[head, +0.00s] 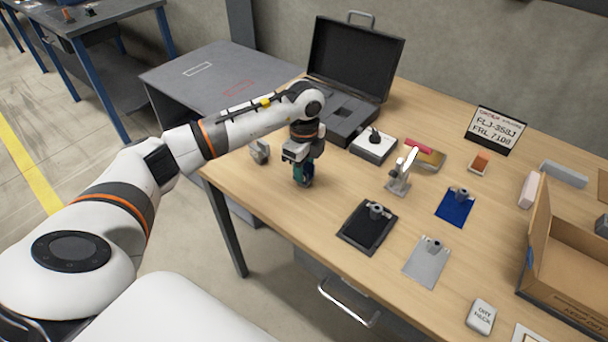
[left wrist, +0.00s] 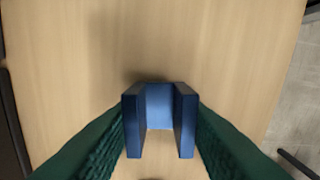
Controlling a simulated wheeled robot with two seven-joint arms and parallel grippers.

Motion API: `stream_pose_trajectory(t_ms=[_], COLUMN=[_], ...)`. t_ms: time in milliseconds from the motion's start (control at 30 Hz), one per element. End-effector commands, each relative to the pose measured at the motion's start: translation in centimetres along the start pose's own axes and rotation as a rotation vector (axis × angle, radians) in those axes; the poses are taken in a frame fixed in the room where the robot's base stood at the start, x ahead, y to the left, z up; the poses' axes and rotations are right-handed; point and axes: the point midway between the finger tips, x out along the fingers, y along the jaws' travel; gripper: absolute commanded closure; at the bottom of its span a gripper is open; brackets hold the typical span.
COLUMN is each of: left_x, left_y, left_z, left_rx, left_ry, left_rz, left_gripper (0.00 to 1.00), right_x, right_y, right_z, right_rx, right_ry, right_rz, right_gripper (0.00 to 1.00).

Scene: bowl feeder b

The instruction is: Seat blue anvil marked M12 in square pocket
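My left gripper (head: 303,178) is at the left part of the wooden table. Its green finger pads are shut on a blue U-shaped piece (left wrist: 159,107), which shows in the left wrist view with its open side toward the bottom of the picture. In the head view only a small dark blue part of it shows below the wrist. I take it for the blue anvil; no M12 mark can be read. Bare wood lies under it, and I cannot tell whether it touches the table. I cannot make out a square pocket for certain. My right gripper is not in view.
A grey metal piece (head: 260,152) stands left of my gripper. Behind are an open black case (head: 352,118) and a white box (head: 373,146) with a black knob. Rightward are a metal fixture (head: 399,172), black (head: 355,236), grey (head: 424,270) and blue (head: 447,209) mats, and a cardboard box (head: 562,275).

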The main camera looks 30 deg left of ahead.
Motion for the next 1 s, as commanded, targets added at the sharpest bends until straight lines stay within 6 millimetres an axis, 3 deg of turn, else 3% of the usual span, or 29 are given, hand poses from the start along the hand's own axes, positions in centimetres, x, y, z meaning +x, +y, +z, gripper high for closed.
stream_pose_trajectory(t_ms=[33, 100, 433, 800, 1000], left_x=[0.0, 0.0, -0.9, -7.8, -9.7], left_y=[0.0, 0.0, 0.1, 0.1, -0.2], left_z=[0.0, 0.0, 0.0, 0.0, 0.3], left_rx=[0.0, 0.0, 0.0, 0.0, 0.085], left_ry=[0.0, 0.0, 0.0, -0.001, 0.001], left_rz=[0.0, 0.0, 0.004, 0.006, 0.003], left_gripper=[0.86, 0.97, 0.98, 0.98, 0.98], right_x=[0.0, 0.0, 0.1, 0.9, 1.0], right_y=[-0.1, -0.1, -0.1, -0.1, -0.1], right_z=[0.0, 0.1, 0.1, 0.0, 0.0], right_rx=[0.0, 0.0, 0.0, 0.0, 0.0], right_ry=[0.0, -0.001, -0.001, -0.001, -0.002], right_rz=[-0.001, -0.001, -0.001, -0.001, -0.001], right_gripper=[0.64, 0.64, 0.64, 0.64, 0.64])
